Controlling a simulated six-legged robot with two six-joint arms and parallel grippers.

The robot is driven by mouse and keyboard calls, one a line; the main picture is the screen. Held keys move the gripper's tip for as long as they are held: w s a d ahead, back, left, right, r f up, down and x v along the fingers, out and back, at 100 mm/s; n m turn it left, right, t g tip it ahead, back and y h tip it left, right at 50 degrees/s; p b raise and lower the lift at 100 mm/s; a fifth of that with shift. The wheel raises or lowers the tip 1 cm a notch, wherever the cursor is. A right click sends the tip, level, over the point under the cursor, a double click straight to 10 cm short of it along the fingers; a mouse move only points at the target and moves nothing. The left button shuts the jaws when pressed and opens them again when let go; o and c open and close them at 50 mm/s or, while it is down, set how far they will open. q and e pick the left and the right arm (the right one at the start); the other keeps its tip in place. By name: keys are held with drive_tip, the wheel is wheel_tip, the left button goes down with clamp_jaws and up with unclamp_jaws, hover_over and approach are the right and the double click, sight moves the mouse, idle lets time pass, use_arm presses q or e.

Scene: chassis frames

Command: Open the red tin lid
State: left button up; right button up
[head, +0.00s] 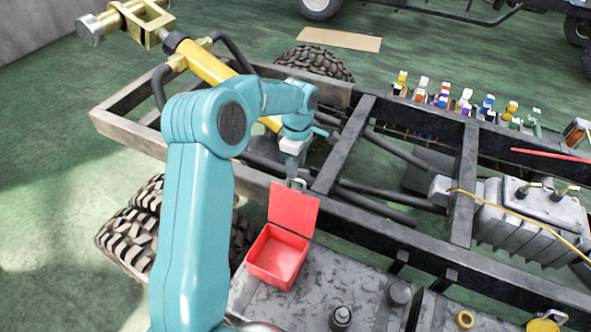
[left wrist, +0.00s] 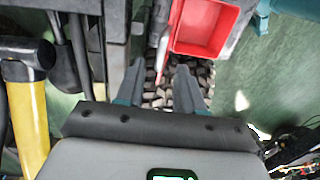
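The red tin (head: 275,262) sits on a grey mottled box top beside the chassis frame. Its red lid (head: 294,209) stands roughly upright at the tin's back edge, so the tin is open; it looks empty inside. My left gripper (head: 296,183) is just above and behind the lid's top edge. I cannot tell whether a finger touches the lid. The red tin (left wrist: 205,28) shows at the top there. My right gripper is not in view.
Dark chassis rails (head: 342,143) cross behind the lid. A yellow cylinder (head: 207,65) lies at upper left. Several small coloured fittings (head: 443,97) line the far rail. A grey engine-like block (head: 518,213) stands at right. Tyres (head: 130,235) lie on the green floor.

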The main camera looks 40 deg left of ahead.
use_arm(q)
drive_tip(key=shift+s+d+f, duration=0.1)
drive_tip(key=shift+f, duration=1.35)
clamp_jaws()
drive_tip(key=shift+r, duration=0.1)
